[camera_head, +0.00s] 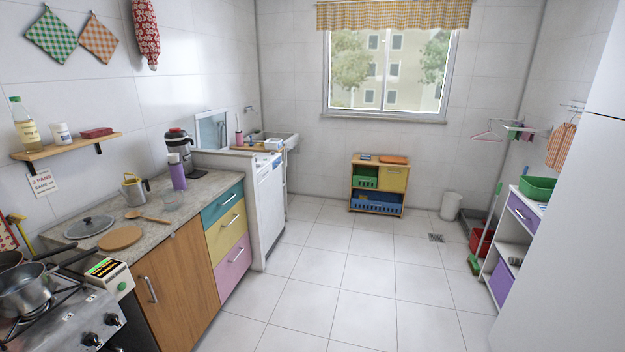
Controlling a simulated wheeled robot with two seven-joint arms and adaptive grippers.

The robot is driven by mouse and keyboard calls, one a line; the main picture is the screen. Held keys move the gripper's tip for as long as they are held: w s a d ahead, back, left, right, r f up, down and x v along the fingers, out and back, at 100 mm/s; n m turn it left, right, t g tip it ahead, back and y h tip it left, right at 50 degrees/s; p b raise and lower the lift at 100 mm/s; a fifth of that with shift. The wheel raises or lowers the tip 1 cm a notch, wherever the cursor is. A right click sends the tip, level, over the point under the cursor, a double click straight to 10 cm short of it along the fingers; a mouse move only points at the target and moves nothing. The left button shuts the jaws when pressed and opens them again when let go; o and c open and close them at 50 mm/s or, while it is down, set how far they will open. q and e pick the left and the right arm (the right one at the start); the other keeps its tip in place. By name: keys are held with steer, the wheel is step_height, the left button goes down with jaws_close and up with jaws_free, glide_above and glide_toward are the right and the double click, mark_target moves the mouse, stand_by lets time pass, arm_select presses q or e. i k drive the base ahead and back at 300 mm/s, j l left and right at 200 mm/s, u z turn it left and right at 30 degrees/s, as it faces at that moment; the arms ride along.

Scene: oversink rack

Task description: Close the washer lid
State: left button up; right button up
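The white washer (269,205) stands past the far end of the counter, against the left wall. Its front faces right into the room, with a control strip along the top edge. A pale-framed panel with a blue-grey pane (212,131) stands upright at the wall behind the washer's top. It looks like the washer lid, raised open. The washer's top opening is mostly hidden by the low wall at the counter's end. Neither of my grippers is in view.
The counter (195,190) holds a coffee maker (180,150), purple bottle (177,172) and watering can (134,188). A stove with pots (25,290) is at near left. A sink (285,140) lies beyond the washer. The tiled floor (350,275) is clear; a white cabinet (570,220) bounds the right.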

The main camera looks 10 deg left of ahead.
mark_target(197, 116)
steer(key=i+u, duration=0.1)
steer(key=i, duration=0.7)
steer(key=i+u, duration=0.1)
steer(key=i, duration=0.7)
steer(key=i+u, duration=0.1)
steer(key=i, duration=0.7)
steer(key=i+l+u, duration=0.15)
steer(key=i, duration=0.65)
steer(key=i+l+u, duration=0.1)
steer(key=i+u, duration=0.3)
steer(key=i, duration=0.2)
steer(key=i+l+u, duration=0.25)
steer(key=i+u, duration=0.2)
steer(key=i+l+u, duration=0.4)
steer(key=i+l, duration=0.15)
